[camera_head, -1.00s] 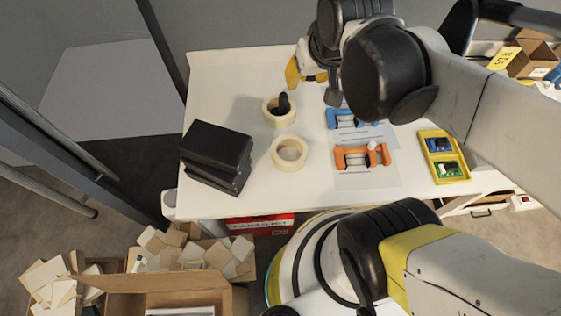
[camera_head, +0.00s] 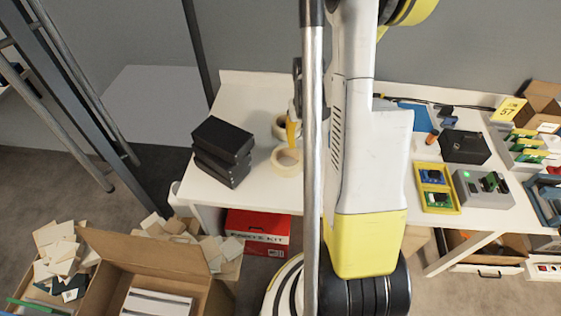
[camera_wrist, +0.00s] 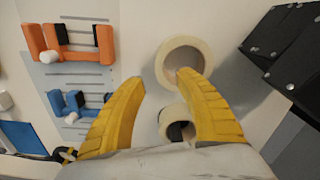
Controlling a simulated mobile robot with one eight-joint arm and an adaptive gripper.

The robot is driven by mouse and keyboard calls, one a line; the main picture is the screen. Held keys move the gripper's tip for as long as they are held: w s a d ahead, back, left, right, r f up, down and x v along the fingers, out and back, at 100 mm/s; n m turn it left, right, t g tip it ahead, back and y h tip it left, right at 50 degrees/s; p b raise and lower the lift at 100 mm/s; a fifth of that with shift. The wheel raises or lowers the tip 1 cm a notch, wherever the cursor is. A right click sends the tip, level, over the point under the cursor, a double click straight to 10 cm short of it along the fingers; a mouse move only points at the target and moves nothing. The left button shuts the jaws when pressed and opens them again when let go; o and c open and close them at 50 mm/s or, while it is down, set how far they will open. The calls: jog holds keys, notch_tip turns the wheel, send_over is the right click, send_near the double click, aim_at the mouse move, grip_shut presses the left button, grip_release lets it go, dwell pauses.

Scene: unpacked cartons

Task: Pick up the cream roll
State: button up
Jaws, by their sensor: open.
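Two cream rolls lie flat on the white table. The nearer roll (camera_head: 287,162) is partly hidden by my arm; in the wrist view it is the upper roll (camera_wrist: 164,62), just beyond my right fingertip, which overlaps its lower edge. The farther roll (camera_head: 278,125) is mostly hidden behind a yellow finger; in the wrist view it shows low between the fingers (camera_wrist: 164,120), with a dark thing in its hole. My gripper (camera_wrist: 162,79) is open with nothing between its fingertips; its yellow fingers also show beside the rolls in the head view (camera_head: 292,131).
Stacked black boxes (camera_head: 222,150) stand left of the rolls. Orange (camera_wrist: 70,45) and blue (camera_wrist: 75,103) holders lie left in the wrist view. A yellow tray (camera_head: 436,187) and grey device (camera_head: 482,188) are at the right. An open carton (camera_head: 150,255) stands below the table.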

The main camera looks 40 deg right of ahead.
aim_at(301, 155)
jog(key=f+b, duration=0.2)
jog(key=f, duration=0.2)
jog(key=f+b, duration=0.2)
jog(key=f, duration=0.3)
jog(key=shift+w+d, duration=0.15)
jog(key=shift+d, duration=0.05)
jog(key=shift+r, duration=0.15)
grip_shut()
